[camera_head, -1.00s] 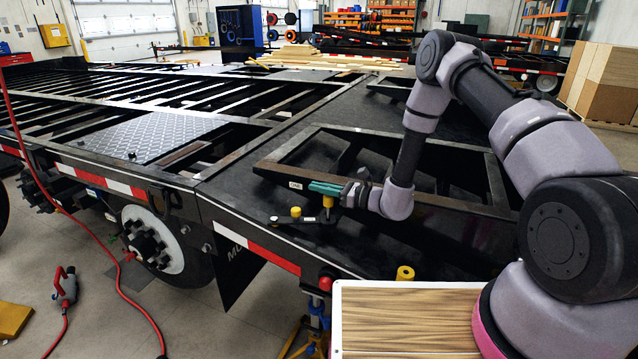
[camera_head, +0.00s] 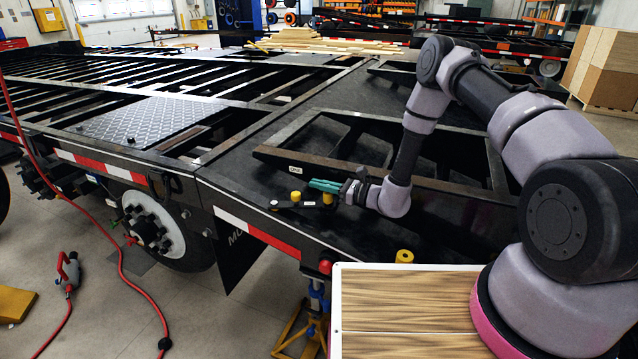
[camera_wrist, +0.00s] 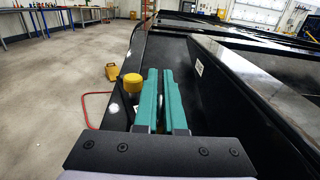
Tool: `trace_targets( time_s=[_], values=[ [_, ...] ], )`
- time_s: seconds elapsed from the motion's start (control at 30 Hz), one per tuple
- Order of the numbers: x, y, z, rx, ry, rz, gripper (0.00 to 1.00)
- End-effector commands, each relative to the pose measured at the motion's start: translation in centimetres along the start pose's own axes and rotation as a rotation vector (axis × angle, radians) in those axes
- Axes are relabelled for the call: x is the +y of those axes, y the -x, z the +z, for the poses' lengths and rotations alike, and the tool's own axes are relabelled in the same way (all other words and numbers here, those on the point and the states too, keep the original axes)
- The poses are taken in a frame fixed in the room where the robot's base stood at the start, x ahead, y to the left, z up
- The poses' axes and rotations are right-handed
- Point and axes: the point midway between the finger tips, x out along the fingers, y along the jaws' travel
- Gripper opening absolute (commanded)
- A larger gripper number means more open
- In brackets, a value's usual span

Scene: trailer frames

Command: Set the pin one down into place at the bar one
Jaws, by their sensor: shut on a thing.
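My gripper (camera_head: 325,186) has green fingers and is shut on a yellow pin (camera_head: 327,198), just above the trailer's black deck. The pin's lower end is at or close to the right end of a flat black bar (camera_head: 284,205); I cannot tell whether it is seated. A second yellow pin (camera_head: 295,196) stands upright on the bar, left of the held one. A yellow pin head (camera_wrist: 133,83) shows left of the fingers in the wrist view, where the held pin is mostly hidden. A white label reading ONE (camera_head: 296,168) is on the beam behind.
A black raised frame (camera_head: 330,165) rises just behind my gripper. Another yellow piece (camera_head: 404,256) is at the deck's near edge, beside a wood-topped surface (camera_head: 400,300). The deck's edge with red-white tape (camera_head: 260,236) lies close in front.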

Motion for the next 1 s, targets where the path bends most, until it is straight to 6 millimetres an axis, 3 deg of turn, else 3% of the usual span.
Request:
trace_targets(
  time_s=[0.23,0.33,0.73,1.0],
  values=[
    [0.0,0.0,0.0,0.0,0.0,0.0,0.0],
    [0.0,0.0,0.0,0.0,0.0,0.0,0.41],
    [-0.1,0.6,0.0,0.001,0.0,-0.001,0.42],
    [-0.2,5.4,0.0,0.001,-0.002,-0.005,0.42]
  ],
)
